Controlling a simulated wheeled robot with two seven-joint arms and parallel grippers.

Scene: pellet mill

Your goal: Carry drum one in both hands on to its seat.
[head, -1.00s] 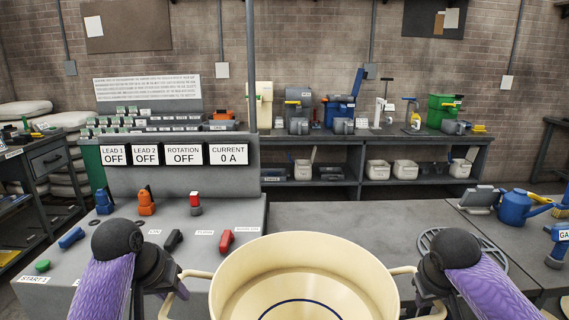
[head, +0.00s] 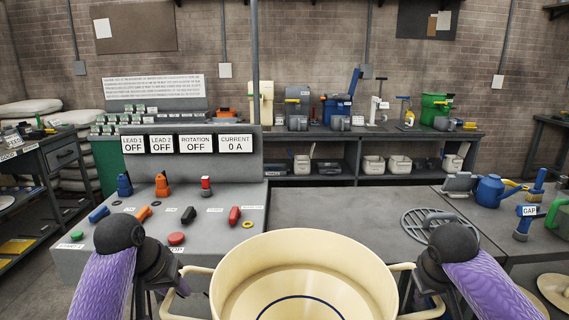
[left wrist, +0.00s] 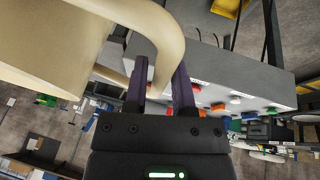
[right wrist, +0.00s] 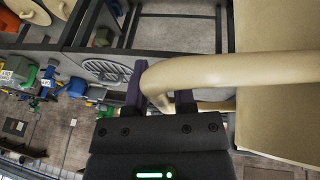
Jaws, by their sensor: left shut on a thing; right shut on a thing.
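The cream drum (head: 303,250) is at the bottom middle of the head view, open at the top, with a dark blue ring low inside it. My left gripper (left wrist: 160,90) is shut on the drum's left loop handle, which passes between its fingers in the left wrist view. My right gripper (right wrist: 162,95) is shut on the right loop handle in the right wrist view. The drum looks level between both hands. Its underside is hidden in the head view. No drum number shows, and I cannot tell which thing is the seat.
A control panel (head: 195,187) with levers and buttons stands at the left. A grey table (head: 365,205) with a round grate (head: 440,228) lies ahead and right. A blue watering can (head: 489,191) and a tool labelled GAP (head: 525,220) stand further right. A back bench (head: 400,132) lines the wall.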

